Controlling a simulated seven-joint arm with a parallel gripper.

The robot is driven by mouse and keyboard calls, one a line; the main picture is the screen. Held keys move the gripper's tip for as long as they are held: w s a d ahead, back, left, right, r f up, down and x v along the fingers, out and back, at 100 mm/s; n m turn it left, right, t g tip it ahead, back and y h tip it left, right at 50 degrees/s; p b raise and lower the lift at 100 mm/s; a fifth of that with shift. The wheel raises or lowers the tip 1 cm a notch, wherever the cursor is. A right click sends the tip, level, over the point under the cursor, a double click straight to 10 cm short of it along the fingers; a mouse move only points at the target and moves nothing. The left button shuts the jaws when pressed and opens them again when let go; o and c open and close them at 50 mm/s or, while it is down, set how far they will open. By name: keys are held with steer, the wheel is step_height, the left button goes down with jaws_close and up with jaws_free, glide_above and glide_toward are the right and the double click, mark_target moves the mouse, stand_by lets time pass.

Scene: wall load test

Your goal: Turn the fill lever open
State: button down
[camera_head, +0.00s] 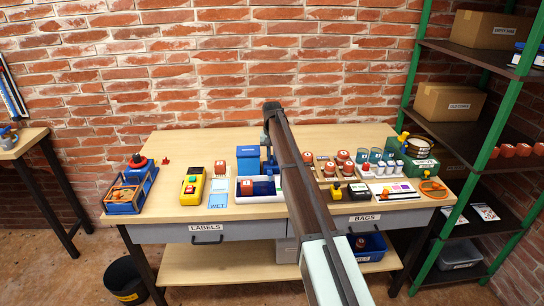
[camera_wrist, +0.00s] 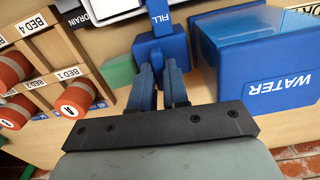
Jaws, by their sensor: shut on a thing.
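The blue fill fitting (camera_wrist: 155,22), with a white FILL label, is at the top middle of the wrist view. A blue block (camera_wrist: 160,48), which looks like the fill lever, is just below that label. My gripper (camera_wrist: 159,74) is shut on this blue part, with a finger on each side. The fingertips and the exact grip are partly hidden. In the head view my arm covers most of the fitting, and only a bit of blue (camera_head: 268,164) shows beside it. I cannot tell the lever's angle.
A blue WATER box (camera_wrist: 262,75) stands close at the right in the wrist view. A green block (camera_wrist: 119,72) is just left of the fingers. A wooden rack (camera_wrist: 55,50) with red-capped jars is further left.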

mark_target(272, 158)
steer(key=shift+n, duration=0.5)
steer(key=c, duration=1.1)
jaws_free()
steer(key=shift+r, duration=0.1)
step_height(272, 158, up, 14)
steer(key=shift+f, duration=0.2)
